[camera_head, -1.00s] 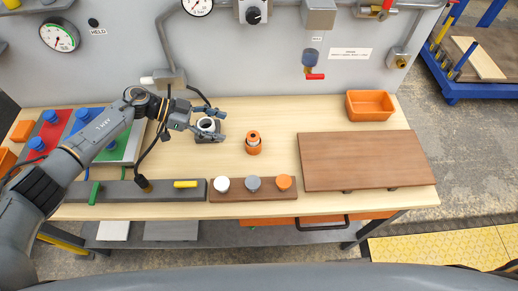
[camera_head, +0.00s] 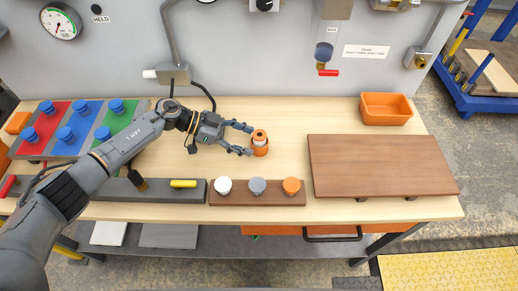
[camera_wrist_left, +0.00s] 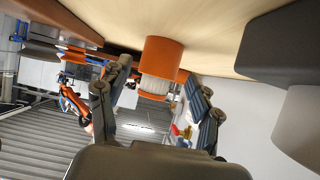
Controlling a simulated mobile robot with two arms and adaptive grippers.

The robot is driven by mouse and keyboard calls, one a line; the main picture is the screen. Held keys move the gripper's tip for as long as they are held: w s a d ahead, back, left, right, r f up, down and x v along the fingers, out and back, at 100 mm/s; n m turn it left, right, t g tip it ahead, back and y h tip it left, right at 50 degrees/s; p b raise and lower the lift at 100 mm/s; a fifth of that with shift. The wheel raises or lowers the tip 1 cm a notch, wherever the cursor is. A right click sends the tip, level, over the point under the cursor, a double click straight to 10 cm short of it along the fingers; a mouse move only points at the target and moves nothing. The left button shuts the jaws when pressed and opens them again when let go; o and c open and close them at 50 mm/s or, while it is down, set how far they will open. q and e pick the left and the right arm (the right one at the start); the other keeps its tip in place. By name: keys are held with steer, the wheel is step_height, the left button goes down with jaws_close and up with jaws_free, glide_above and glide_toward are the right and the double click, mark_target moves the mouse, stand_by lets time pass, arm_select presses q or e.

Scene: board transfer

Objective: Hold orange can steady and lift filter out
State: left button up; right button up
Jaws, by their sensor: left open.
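The orange can (camera_head: 261,149) stands upright on the bench, with a pale filter (camera_head: 259,139) and an orange top showing at its upper end. In the left wrist view, which is upside down, the can (camera_wrist_left: 162,57) and the ribbed white filter (camera_wrist_left: 154,84) show between my fingers. My left gripper (camera_head: 248,139) is open at the can's left side, with its fingertips spread around the near part of it. It also shows in the left wrist view (camera_wrist_left: 158,95). I cannot tell whether a finger touches the can. My right gripper is not in view.
A brown board (camera_head: 380,163) lies right of the can. An orange bin (camera_head: 386,108) stands at the back right. A brown strip (camera_head: 240,198) with white, grey and orange caps lies in front. A coloured tray (camera_head: 74,150) with blue knobs is at left. Bench between can and board is clear.

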mark_target(256, 143)
arm_select(q)
steer(key=shift+x, duration=1.9)
